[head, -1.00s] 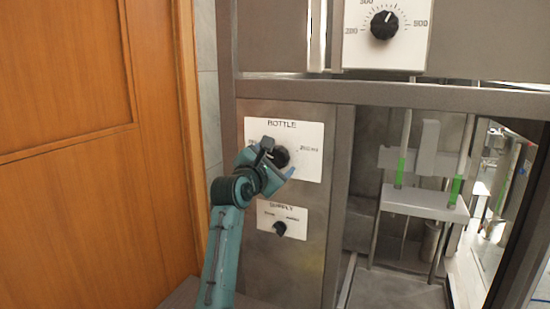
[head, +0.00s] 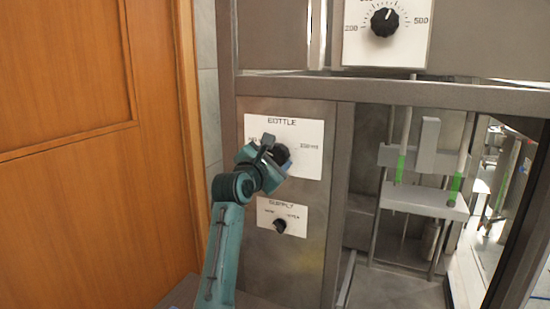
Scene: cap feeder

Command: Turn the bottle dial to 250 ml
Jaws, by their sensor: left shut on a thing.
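The bottle dial (head: 281,153) is a black knob on a white plate marked BOTTLE (head: 311,168) on the grey metal panel. A label that looks like 250 ml is at its right and another, partly hidden, at its left. My left gripper (head: 276,156) comes from the lower left and is shut on the dial. The gripper covers part of the knob, so its pointer cannot be read. My right gripper is not in view.
Below is a SUPPLY plate with a small black knob (head: 280,226). Above right is a larger numbered dial (head: 384,22). A frame with green-marked rods and a grey platform (head: 425,203) stands at the right. A wooden door (head: 90,160) fills the left.

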